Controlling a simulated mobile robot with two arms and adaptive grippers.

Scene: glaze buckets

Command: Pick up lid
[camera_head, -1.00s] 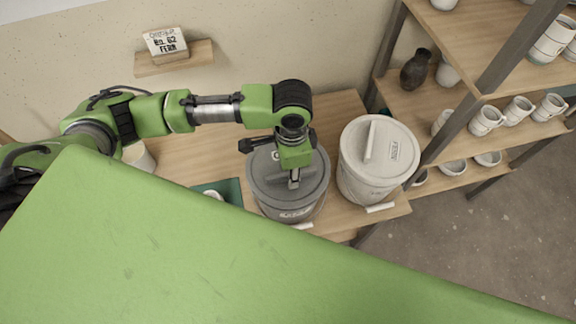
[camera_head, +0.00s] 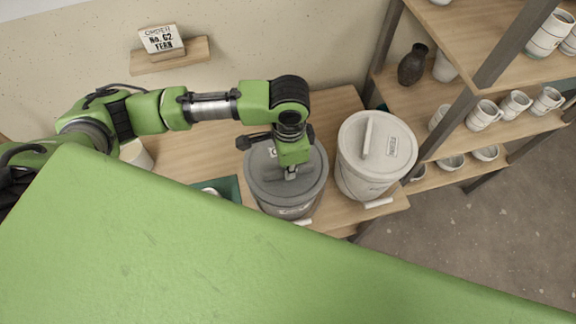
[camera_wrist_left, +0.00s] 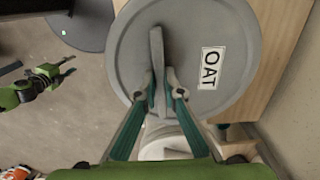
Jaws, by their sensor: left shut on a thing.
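A grey lid (camera_head: 308,188) sits on the grey bucket (camera_head: 290,208) on the wooden table. In the left wrist view the round lid (camera_wrist_left: 237,28) carries a label reading "OAT" and an upright bar handle (camera_wrist_left: 157,50). My left gripper (camera_head: 291,175) comes down over the lid; in the left wrist view its fingers (camera_wrist_left: 160,88) are shut on the handle, one on each side. Whether the lid is raised off its bucket cannot be told. My right gripper is not clearly in the head view; in the left wrist view a green arm part with a dark gripper (camera_wrist_left: 52,74) shows, its jaw state too small to tell.
A pale bucket with its own lid (camera_head: 378,150), labelled FERN, stands close to the right. A dark green mat (camera_head: 231,187) lies left of the grey bucket. Shelves with cups (camera_head: 485,112) and a dark vase (camera_head: 413,65) are at right. An order sign (camera_head: 161,39) stands on a wall ledge.

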